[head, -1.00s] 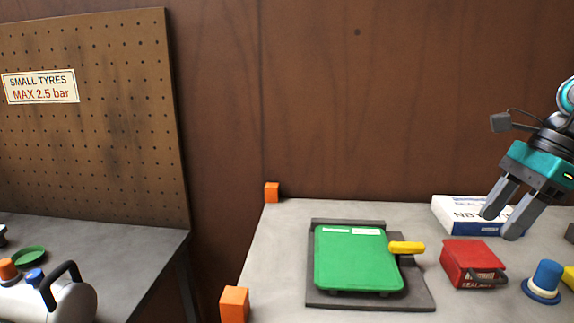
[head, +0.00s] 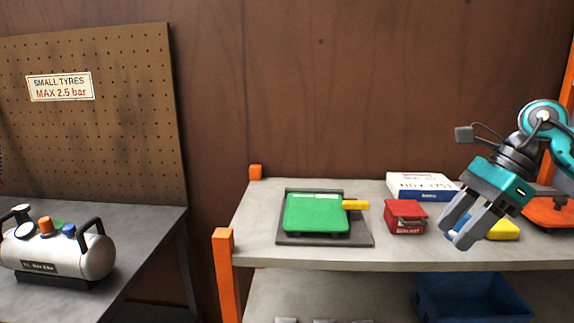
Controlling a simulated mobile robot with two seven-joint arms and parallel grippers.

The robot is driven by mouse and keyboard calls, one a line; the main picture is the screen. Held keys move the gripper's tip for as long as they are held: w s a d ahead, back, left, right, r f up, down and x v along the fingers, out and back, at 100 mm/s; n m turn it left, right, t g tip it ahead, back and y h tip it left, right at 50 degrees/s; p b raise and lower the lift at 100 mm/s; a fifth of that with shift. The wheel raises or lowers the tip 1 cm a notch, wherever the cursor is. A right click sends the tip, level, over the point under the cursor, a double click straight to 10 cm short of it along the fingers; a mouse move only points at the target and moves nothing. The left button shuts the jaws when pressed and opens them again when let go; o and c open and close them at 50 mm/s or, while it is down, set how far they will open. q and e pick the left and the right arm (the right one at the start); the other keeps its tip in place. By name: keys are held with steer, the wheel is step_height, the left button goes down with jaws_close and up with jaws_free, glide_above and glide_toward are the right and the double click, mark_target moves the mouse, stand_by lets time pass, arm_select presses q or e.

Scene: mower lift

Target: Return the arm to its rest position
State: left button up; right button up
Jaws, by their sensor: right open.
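My right gripper (head: 468,227) shows at the right of the head view, its two grey fingers pointing down and left. It is open, with nothing visible between the fingers. It is in front of the right part of the shelf (head: 262,240) and hides part of a blue item and a yellow item (head: 504,230) there. The teal and black arm comes in from the right edge. My left gripper is not in view.
On the shelf are a green-topped device (head: 314,213) with a yellow handle (head: 355,205), a red box (head: 405,217) and a white-blue box (head: 422,186). A blue bin (head: 470,298) sits below. An air tank (head: 62,252) stands on the left bench. Orange posts (head: 225,275) edge the shelf.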

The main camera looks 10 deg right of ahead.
steer(key=w+a+f+m+t+y, duration=0.3)
steer(key=a+f+m+t+y, duration=0.25)
steer(key=a+m, duration=0.5)
steer(key=w+a+f+m+t+y, duration=0.2)
steer(key=a+f+m+t+y, duration=0.35)
steer(key=a+m, duration=0.45)
step_height(320, 180, down, 12)
steer(key=s+d+m+t+h, duration=0.1)
steer(key=s+m+t+h, duration=0.3)
steer(key=m+h, duration=1)
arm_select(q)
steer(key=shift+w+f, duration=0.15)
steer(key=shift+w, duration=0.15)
arm_select(e)
steer(key=s+f+m+g+h, duration=0.1)
steer(key=s+f+m+g, duration=0.4)
steer(key=s+f+m, duration=0.5)
step_height(320, 180, down, 4)
steer(key=m, duration=0.3)
steer(key=shift+s+a+f+g, duration=0.25)
steer(key=shift+s+g, duration=0.05)
steer(key=shift+s, duration=0.1)
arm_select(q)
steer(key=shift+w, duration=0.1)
arm_select(e)
steer(key=shift+m, duration=0.25)
steer(key=shift+c, duration=0.4)
